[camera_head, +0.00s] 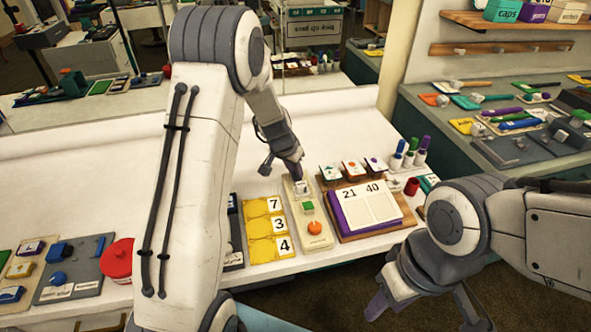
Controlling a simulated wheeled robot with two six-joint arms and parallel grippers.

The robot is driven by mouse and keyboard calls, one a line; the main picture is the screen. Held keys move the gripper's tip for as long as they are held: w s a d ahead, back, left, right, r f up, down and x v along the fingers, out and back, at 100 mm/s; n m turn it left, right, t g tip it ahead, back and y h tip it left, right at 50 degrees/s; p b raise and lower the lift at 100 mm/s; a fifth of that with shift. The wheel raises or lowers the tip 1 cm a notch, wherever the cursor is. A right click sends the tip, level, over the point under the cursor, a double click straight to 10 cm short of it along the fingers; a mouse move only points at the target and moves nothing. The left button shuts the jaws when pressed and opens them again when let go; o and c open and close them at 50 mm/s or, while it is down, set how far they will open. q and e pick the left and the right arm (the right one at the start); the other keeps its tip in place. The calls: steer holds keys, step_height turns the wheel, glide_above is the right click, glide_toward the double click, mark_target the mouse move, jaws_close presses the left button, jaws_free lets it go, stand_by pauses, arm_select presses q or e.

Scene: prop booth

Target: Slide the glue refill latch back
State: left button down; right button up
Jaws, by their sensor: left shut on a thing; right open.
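The label is too small to read. My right gripper (428,308) is open and empty, low in front of the table edge.
A yellow number board (268,229) lies left of the beige board, and a wooden stand with a white score pad (362,207) lies right of it. Markers (410,152) stand behind at right. A red pot (117,260) sits at left.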

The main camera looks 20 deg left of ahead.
mark_target(286, 184)
arm_select(q)
steer(key=shift+w, duration=0.15)
steer(key=shift+w+a, duration=0.55)
steer(key=shift+w, duration=0.15)
steer(key=shift+r, duration=0.1)
steer(key=shift+w, duration=0.1)
steer(key=c, duration=0.8)
jaws_free()
steer(key=shift+o, duration=0.2)
steer(key=v, duration=1)
